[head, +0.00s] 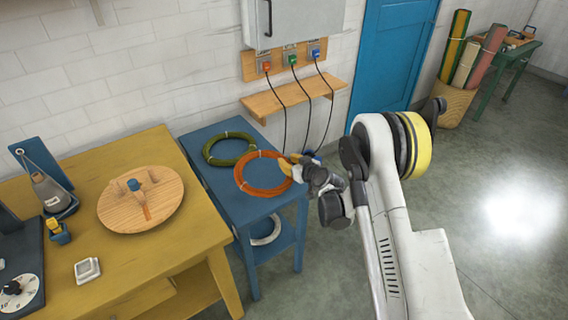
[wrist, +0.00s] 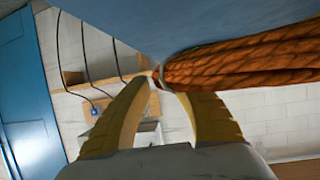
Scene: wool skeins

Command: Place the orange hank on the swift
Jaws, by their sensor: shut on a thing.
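The orange hank (head: 240,177) is a ring lying at the front of the blue side table. My gripper (head: 293,166) meets its right edge from the right. In the wrist view, the yellow fingers of my gripper (wrist: 160,80) are shut on the strand of the orange hank (wrist: 250,61). The tabletop is close to the hank; I cannot tell whether they touch. A round wooden disc (head: 170,187), apparently the swift, sits on the yellow table to the left.
A green hank (head: 229,138) lies behind the orange one on the blue side table (head: 222,184). A white hank (head: 266,230) is on its lower shelf. The yellow table (head: 130,254) also holds a white square device (head: 87,269) and a scale. Cables hang behind the blue table.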

